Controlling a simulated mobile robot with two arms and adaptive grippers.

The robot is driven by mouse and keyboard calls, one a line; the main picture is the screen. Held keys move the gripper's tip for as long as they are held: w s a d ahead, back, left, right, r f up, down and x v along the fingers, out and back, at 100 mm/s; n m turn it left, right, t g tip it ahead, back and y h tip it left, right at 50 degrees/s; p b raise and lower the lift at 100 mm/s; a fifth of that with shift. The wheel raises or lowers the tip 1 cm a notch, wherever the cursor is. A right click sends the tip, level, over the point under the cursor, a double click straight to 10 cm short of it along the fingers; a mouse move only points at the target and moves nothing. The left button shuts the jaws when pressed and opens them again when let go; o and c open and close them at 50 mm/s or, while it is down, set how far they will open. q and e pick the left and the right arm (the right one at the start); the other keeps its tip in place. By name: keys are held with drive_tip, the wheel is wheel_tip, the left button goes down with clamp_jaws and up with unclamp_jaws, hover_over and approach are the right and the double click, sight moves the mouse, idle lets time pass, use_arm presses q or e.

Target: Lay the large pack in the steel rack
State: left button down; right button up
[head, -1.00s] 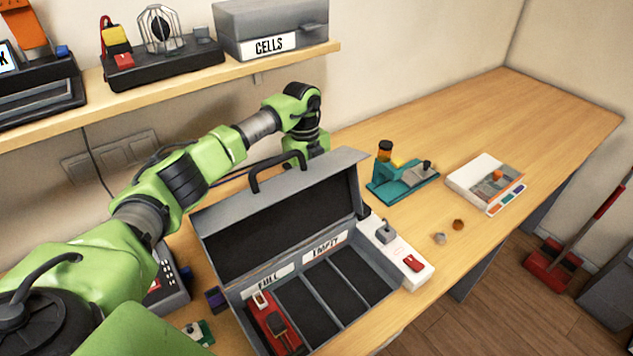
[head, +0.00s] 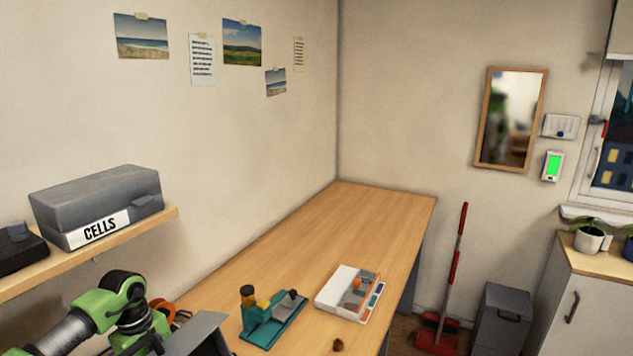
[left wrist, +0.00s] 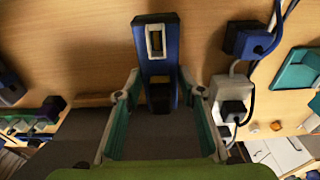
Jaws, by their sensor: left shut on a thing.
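In the left wrist view my left gripper (left wrist: 158,96) is shut on a blue pack (left wrist: 156,36) with a pale framed slot and a black lower part. The pack sticks out beyond the fingertips above the wooden bench. In the head view only my left wrist shows at the lower left; the gripper and pack are hidden behind it and a grey lid (head: 202,335). I cannot make out the steel rack for certain in either current view. My right gripper is not in view.
A teal fixture (head: 272,318) and a white box (head: 348,292) stand on the bench, whose far end is clear. The shelf holds a grey CELLS box (head: 95,205). In the left wrist view, a white power strip with a black plug (left wrist: 234,108) and cables lies right of the gripper.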

use_arm(q)
drive_tip(key=s+a+p, duration=0.1)
drive_tip(key=s, duration=0.2)
drive_tip(key=s+a+p, duration=0.1)
drive_tip(key=s+a, duration=0.1)
drive_tip(key=s, duration=0.2)
drive_tip(key=s+a+p, duration=0.2)
drive_tip(key=s, duration=0.2)
drive_tip(key=shift+s+a, duration=0.1)
drive_tip(key=shift+a, duration=0.15)
drive_tip(key=shift+f+b, duration=0.5)
drive_tip(key=shift+f, duration=0.25)
